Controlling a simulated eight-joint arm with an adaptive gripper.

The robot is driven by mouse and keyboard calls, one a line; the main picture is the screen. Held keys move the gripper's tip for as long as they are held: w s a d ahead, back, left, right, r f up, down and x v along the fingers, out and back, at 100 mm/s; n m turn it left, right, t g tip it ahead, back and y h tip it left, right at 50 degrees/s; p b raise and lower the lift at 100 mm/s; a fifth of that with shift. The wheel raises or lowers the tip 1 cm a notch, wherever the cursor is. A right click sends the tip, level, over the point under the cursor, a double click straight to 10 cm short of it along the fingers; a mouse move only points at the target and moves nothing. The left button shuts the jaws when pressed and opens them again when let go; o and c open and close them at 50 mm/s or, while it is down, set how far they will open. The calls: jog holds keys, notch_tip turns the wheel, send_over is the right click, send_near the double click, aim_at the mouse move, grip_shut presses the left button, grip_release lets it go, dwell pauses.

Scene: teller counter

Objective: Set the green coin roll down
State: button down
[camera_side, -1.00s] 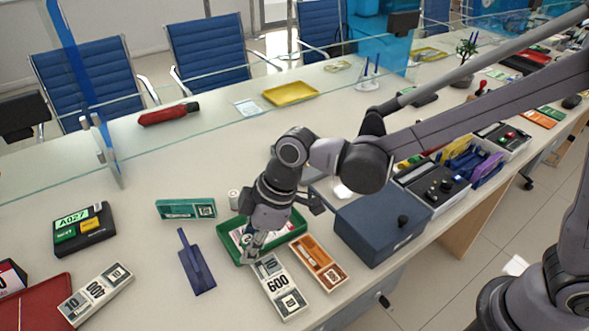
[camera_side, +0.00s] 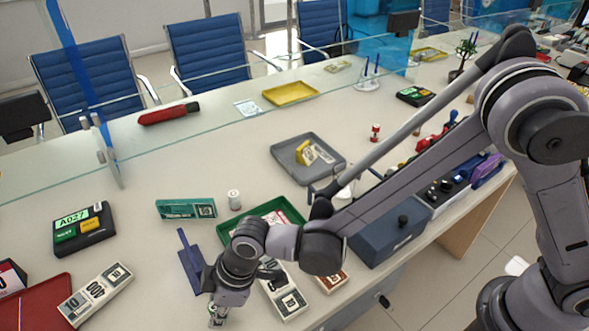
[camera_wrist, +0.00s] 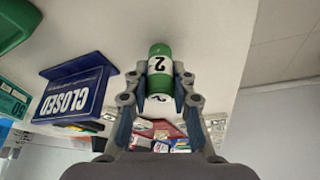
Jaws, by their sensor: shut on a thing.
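The green coin roll (camera_wrist: 158,52) has a white band marked 2. It sits between the fingers of my gripper (camera_wrist: 160,98) in the wrist view, and the fingers are shut on it. In the side view my gripper (camera_side: 217,312) is low near the counter's front edge, just below the blue sign. The roll is small and partly hidden there, and I cannot tell whether it touches the counter.
The blue CLOSED sign (camera_wrist: 75,97) stands close by; it also shows in the side view (camera_side: 190,262). A white block (camera_side: 291,303) is to the right, partly behind my arm. A green tray (camera_side: 222,236) lies behind.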

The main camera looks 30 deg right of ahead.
jog(key=shift+f, duration=0.25)
jog(key=shift+f, duration=0.1)
jog(key=c, duration=1.1)
grip_release()
